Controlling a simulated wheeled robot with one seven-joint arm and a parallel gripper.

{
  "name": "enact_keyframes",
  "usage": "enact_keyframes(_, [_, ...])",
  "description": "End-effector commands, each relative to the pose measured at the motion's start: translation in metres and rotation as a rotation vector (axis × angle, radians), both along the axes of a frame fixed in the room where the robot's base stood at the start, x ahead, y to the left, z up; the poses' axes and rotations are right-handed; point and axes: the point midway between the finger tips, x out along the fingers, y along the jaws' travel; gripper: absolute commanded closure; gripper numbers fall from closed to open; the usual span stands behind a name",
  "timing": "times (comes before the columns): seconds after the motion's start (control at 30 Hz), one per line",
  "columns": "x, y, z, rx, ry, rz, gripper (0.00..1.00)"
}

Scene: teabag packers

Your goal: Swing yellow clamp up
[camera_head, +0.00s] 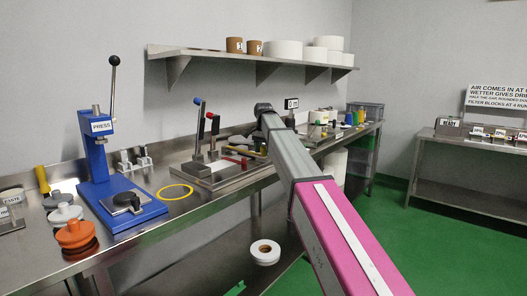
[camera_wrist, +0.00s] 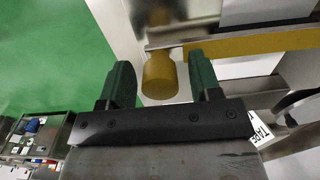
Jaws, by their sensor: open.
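In the wrist view a yellow bar (camera_wrist: 255,42), which looks like the yellow clamp's arm, runs in from the right. A yellow rounded knob (camera_wrist: 160,77) is near its left end. My gripper (camera_wrist: 160,66) is open, with one dark green finger on each side of the knob. I see a gap on the left; I cannot tell whether the right finger touches. In the head view my arm reaches over the bench, and the gripper and most of the clamp area are hidden behind it. A fixture with blue and red handles (camera_head: 212,127) stands to the left of the arm.
A blue press (camera_head: 96,155) and a yellow ring (camera_head: 175,192) are on the steel bench to the left. A wall shelf (camera_head: 215,54) with rolls hangs above. In the wrist view a TAPE label (camera_wrist: 262,132) is close to the right of the gripper.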

Motion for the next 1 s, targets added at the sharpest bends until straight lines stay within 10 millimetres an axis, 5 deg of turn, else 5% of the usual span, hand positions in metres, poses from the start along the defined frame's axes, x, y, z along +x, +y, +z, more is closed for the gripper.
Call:
enact_keyframes(0.27, [0.0, 0.0, -0.001, 0.0, 0.0, 0.0, 0.42])
enact_keyframes(0.43, [0.0, 0.0, -0.001, 0.0, 0.0, 0.0, 0.97])
enact_keyframes(0.47, [0.0, 0.0, -0.001, 0.0, 0.0, 0.0, 1.0])
enact_keyframes(0.77, [0.002, 0.002, 0.009, 0.002, -0.003, 0.0, 1.0])
enact_keyframes(1.0, [0.01, 0.01, 0.045, 0.004, -0.004, 0.002, 1.0])
